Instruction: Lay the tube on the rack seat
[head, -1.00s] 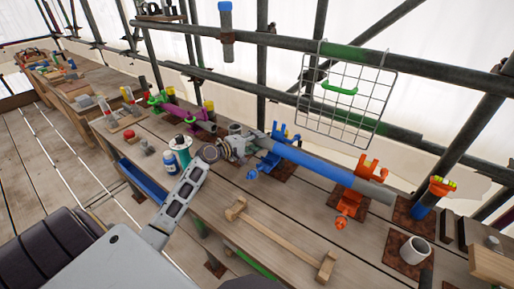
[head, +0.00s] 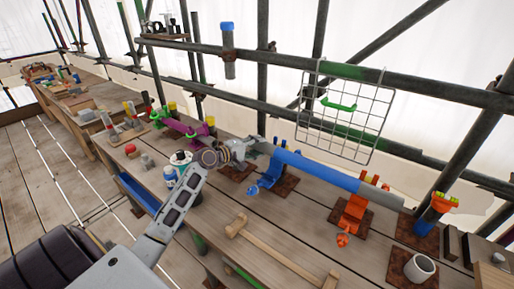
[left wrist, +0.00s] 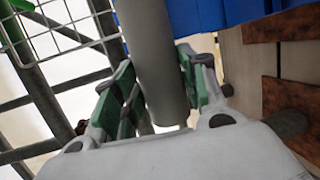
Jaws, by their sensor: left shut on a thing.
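The tube (head: 318,170) is grey with a long blue sleeve. My left gripper (head: 236,150) is shut on its left, grey end. In the left wrist view the grey tube end (left wrist: 152,60) lies between the two green-padded fingers. The rack seat has a blue bracket (head: 270,176) and an orange bracket (head: 352,212). My right gripper is not in view.
A white-and-blue bottle (head: 170,176) stands left of the gripper. A purple rack (head: 185,127) stands further left.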

